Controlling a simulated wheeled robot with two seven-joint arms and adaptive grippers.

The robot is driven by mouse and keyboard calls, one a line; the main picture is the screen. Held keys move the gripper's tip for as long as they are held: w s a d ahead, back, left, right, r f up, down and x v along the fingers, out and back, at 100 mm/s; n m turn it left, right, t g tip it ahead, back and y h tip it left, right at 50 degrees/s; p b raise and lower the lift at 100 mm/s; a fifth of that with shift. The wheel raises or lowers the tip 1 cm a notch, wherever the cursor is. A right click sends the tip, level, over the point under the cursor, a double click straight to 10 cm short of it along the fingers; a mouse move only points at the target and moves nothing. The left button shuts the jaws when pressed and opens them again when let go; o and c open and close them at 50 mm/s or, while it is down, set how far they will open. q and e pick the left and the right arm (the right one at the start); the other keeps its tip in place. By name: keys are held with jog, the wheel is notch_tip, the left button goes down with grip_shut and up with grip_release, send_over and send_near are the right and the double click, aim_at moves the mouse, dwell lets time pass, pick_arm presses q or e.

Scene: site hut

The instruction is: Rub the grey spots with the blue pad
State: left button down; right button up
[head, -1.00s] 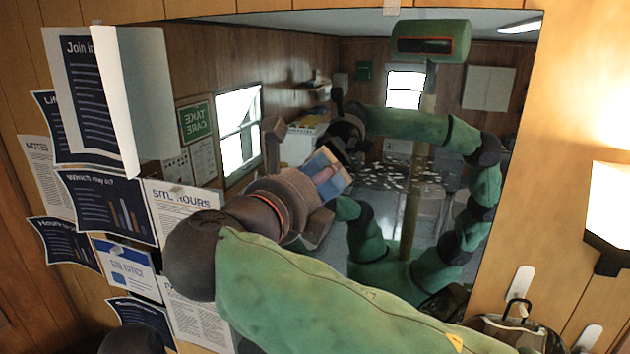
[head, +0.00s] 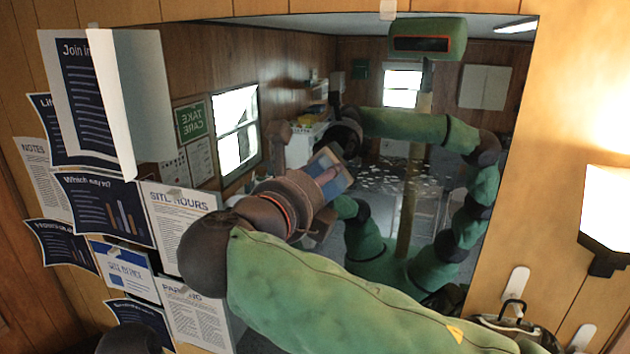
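A large mirror (head: 290,60) hangs on the wood wall. Pale grey spots (head: 392,180) show as a speckled patch around the middle of the glass; I cannot tell spots from reflection everywhere. My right arm comes in from the lower right. Its gripper (head: 322,180) is shut on the blue pad (head: 339,188), held tilted in front of the glass, left of the speckled patch. I cannot tell whether the pad touches the glass; the reflected gripper shows just behind it. The gripper hides part of the pad.
Several posters and notices (head: 105,210) cover the wall left of the mirror, one curling outward near the glass edge. A lit wall lamp (head: 607,215) is at the right. White hooks (head: 517,283) and a dark bag (head: 512,325) are at lower right.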

aim_at(340, 186)
jog(key=shift+s+d, duration=0.3)
jog(key=shift+d, duration=0.55)
jog(key=shift+s+d, duration=0.3)
jog(key=shift+d, duration=0.55)
jog(key=shift+d, duration=0.1)
